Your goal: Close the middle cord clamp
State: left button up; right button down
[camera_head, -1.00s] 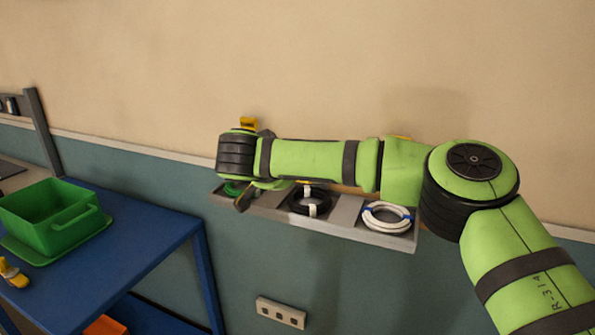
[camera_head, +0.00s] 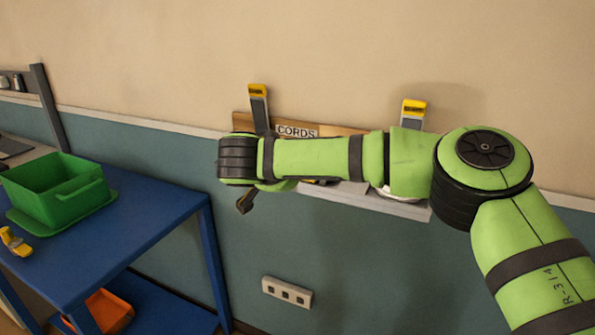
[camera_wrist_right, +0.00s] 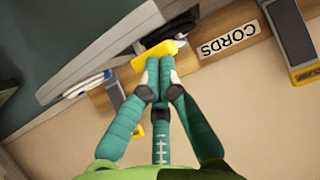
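The middle cord clamp's yellow lever (camera_wrist_right: 155,55) juts out over the tray side in the right wrist view; its base is largely hidden by my fingers. My right gripper (camera_wrist_right: 160,75) has its fingertips together right at this lever; whether they touch it I cannot tell. In the head view my green right arm hides the gripper and nearly all of the middle clamp. The left clamp (camera_head: 258,108) and right clamp (camera_head: 412,113) stand upright with yellow tips up. They flank the middle one on the wooden board (camera_head: 350,131) marked CORDS. My left gripper is out of view.
A grey tray (camera_head: 365,202) is under the board, mostly behind my arm; a white cord (camera_wrist_right: 82,88) lies in it. A blue table (camera_head: 150,210) with a green bin (camera_head: 55,190) stands at left. A wall socket (camera_head: 287,291) is below. Wall space around is free.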

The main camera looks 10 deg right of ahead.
jog(key=shift+s+a+f, duration=0.2)
jog(key=shift+s+f, duration=0.15)
jog(key=shift+f, duration=0.05)
jog(key=shift+s+a+b, duration=0.1)
jog(key=shift+s+b, duration=0.05)
jog(key=shift+b, duration=0.15)
